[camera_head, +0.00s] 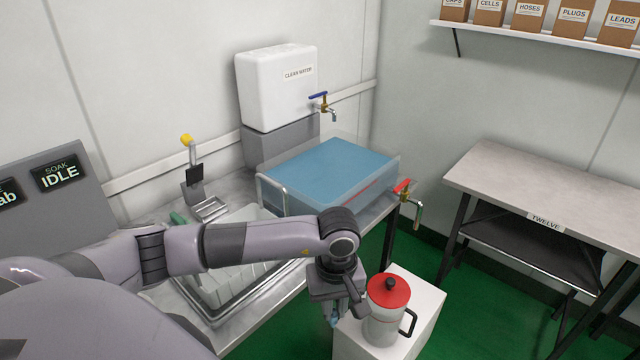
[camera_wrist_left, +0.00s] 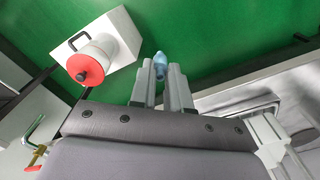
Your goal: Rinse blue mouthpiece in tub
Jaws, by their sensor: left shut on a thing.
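The blue mouthpiece (camera_wrist_left: 161,64) is held between the fingertips of my left gripper (camera_wrist_left: 163,75) in the left wrist view. In the head view my left gripper (camera_head: 338,306) points down in front of the bench, just left of the red-lidded jug, and only a little of the mouthpiece shows. The clear tub (camera_head: 388,189), filled with blue water, stands on the bench behind my left arm, apart from the gripper. My right gripper is out of view.
The red-lidded jug (camera_head: 388,306) stands on a white stand (camera_head: 428,296). A red-handled tap (camera_head: 403,186) sticks out at the tub's right end. A clean-water tank (camera_head: 277,88) stands behind the tub.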

